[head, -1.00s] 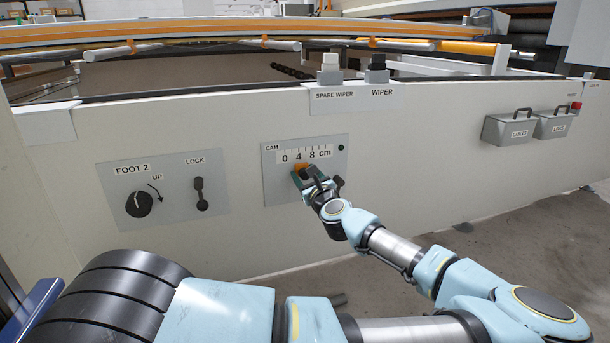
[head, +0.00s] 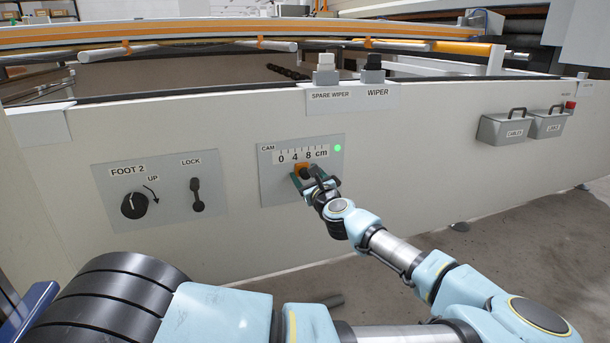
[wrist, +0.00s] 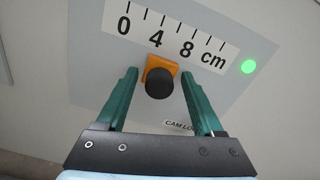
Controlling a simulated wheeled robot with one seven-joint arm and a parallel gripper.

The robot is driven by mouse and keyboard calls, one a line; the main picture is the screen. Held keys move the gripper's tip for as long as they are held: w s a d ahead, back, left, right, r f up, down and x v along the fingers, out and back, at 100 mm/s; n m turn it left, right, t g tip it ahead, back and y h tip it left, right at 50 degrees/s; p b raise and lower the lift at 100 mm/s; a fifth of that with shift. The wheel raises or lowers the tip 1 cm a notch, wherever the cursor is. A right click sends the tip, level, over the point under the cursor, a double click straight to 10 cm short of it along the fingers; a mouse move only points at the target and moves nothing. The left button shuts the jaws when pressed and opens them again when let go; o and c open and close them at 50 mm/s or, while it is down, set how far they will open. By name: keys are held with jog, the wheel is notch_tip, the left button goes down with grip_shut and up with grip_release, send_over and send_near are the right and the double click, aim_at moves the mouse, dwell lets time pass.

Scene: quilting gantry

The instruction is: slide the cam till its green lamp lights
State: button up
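The cam is an orange slider (head: 301,169) with a round black knob, which also shows in the wrist view (wrist: 158,83). It sits below the 0-4-8 cm scale (head: 302,154), between the 4 and 8 marks. The green lamp (head: 338,148) at the plate's upper right is lit; it glows in the wrist view (wrist: 249,66) too. My gripper (wrist: 160,76) has one green finger on each side of the cam, with narrow gaps showing beside the knob. Its fingers look open, and its tips are near the plate.
A FOOT 2 panel (head: 182,217) with a dial (head: 134,205) and a LOCK lever (head: 197,195) is left of the cam plate. Two wiper switches (head: 326,68) (head: 373,68) stand above. Grey bins (head: 503,128) hang at the right. The wall between cam and bins is clear.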

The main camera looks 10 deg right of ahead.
jog(key=s+d+p, duration=0.1)
jog(key=s, duration=0.9)
jog(key=shift+s+d, duration=0.15)
jog(key=shift+s, duration=0.2)
